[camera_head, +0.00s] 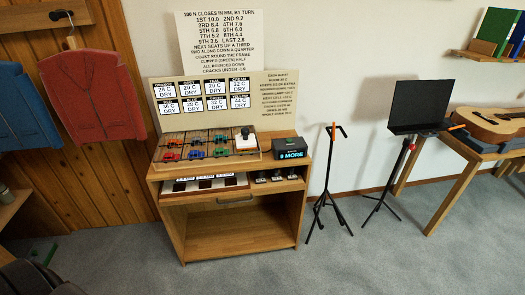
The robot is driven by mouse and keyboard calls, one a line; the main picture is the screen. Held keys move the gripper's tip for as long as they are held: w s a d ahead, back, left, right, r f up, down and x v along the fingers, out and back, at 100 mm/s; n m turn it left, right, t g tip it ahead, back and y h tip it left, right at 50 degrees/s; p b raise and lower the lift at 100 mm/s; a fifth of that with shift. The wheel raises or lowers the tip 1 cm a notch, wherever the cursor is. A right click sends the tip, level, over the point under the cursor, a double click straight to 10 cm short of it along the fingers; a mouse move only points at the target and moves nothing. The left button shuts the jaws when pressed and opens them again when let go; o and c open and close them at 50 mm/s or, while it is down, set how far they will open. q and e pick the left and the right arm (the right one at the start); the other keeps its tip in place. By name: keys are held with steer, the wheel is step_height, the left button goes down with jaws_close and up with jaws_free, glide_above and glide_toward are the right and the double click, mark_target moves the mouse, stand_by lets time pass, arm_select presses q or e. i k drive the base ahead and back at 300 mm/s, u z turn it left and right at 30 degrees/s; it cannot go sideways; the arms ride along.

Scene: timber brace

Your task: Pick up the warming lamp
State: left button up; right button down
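I cannot pick out the warming lamp for certain. A small white object with a black top (245,138) stands at the right end of a wooden tray (207,160) on a wooden cabinet (235,213). It may be the lamp, but it is too small to tell. Several small coloured clamp-like pieces (196,154) in red, orange, blue, green and teal sit in the tray's compartments. Neither of my grippers is in view.
A black display box (290,148) reading "9 MORE" stands right of the tray. A shallow drawer (205,187) holds dark pieces. Right are a black stand (325,190), a music stand (405,120) and a guitar (490,122) on a table. Carpet in front is clear.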

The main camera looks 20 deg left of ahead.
mark_target(244, 141)
steer(key=z, duration=0.35)
steer(key=i, duration=0.6)
steer(key=z, duration=0.45)
steer(key=i, duration=0.95)
steer(key=u, duration=0.7)
steer(key=i, duration=0.65)
steer(key=u, duration=0.8)
